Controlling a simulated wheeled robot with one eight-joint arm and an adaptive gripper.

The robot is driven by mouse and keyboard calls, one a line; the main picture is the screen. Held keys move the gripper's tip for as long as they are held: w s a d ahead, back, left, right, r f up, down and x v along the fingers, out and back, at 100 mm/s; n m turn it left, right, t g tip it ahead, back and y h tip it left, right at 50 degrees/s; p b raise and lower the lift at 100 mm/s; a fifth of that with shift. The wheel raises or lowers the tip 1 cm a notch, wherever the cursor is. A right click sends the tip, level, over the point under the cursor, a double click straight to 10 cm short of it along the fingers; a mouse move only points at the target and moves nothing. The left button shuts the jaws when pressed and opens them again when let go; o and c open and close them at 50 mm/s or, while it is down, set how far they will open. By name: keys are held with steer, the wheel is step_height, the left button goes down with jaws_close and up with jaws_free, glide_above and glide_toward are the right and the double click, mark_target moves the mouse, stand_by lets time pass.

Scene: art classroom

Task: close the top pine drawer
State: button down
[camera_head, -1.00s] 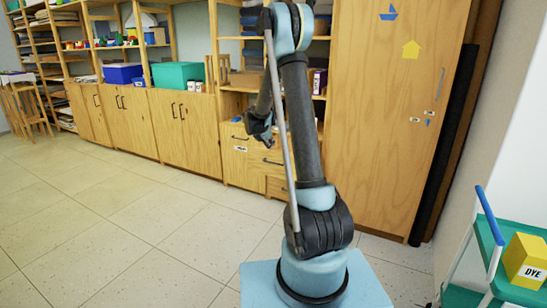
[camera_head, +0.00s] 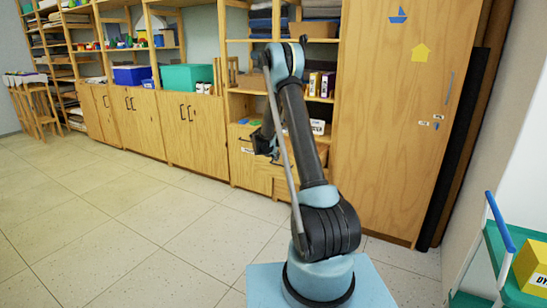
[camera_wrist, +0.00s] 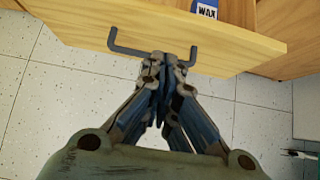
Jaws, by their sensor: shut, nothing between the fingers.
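The pine drawer (camera_wrist: 232,52) stands pulled out, seen from its front and above in the wrist view. Its dark bar handle (camera_wrist: 126,49) sticks out from the front; the middle of the handle is hidden by my fingers. A box marked WAX (camera_wrist: 205,9) shows behind the drawer front. My gripper (camera_wrist: 165,62) is shut and empty, its fingertips at the handle; I cannot tell whether they touch. In the head view my gripper (camera_head: 266,142) is dark and small at the cabinet, and my arm hides much of the drawer area.
A tall pine cupboard (camera_head: 385,150) stands right of the drawers, low cabinets (camera_head: 190,130) to the left. A green trolley (camera_head: 500,255) with a yellow box (camera_head: 534,268) is at the right. The tiled floor (camera_head: 130,215) at left is clear.

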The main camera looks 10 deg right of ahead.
mark_target(284, 159)
steer(key=shift+w+d+f, duration=0.4)
steer(key=shift+w+d, duration=0.2)
steer(key=shift+w, duration=0.25)
steer(key=shift+w+d+f, duration=0.35)
steer(key=shift+w+d, duration=0.3)
steer(key=shift+w, duration=0.25)
steer(key=shift+w+d+f, duration=0.4)
steer(key=shift+w+d, duration=0.2)
steer(key=shift+w, duration=0.25)
steer(key=shift+w, duration=0.1)
